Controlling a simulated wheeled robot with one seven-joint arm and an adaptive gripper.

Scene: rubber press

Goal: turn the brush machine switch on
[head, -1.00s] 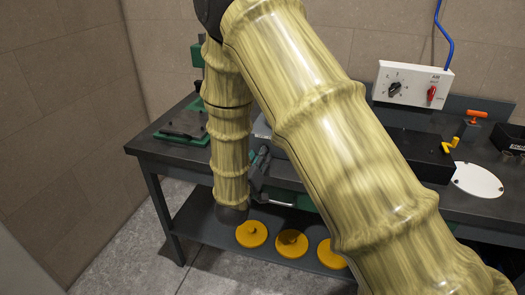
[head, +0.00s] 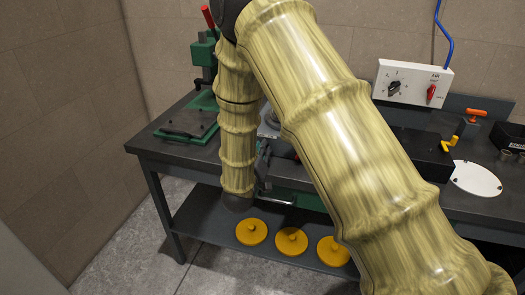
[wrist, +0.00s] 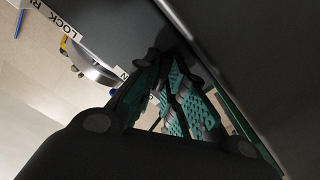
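The brush machine and its switch cannot be made out; my arm covers the middle of the bench in the head view. A white control box (head: 412,83) on the wall has a black knob (head: 394,88) and a red switch (head: 431,92). My gripper, partly hidden by my arm (head: 262,165), is low near the bench's front edge. In the wrist view its fingers (wrist: 170,62) with teal pads converge and look shut, with nothing seen between them. They are beside a dark panel with a white label reading "LOCK" (wrist: 58,22).
A green press (head: 203,60) with a red-tipped lever stands at the bench's left end. Three yellow discs (head: 291,241) lie on the lower shelf. The floor at left is clear.

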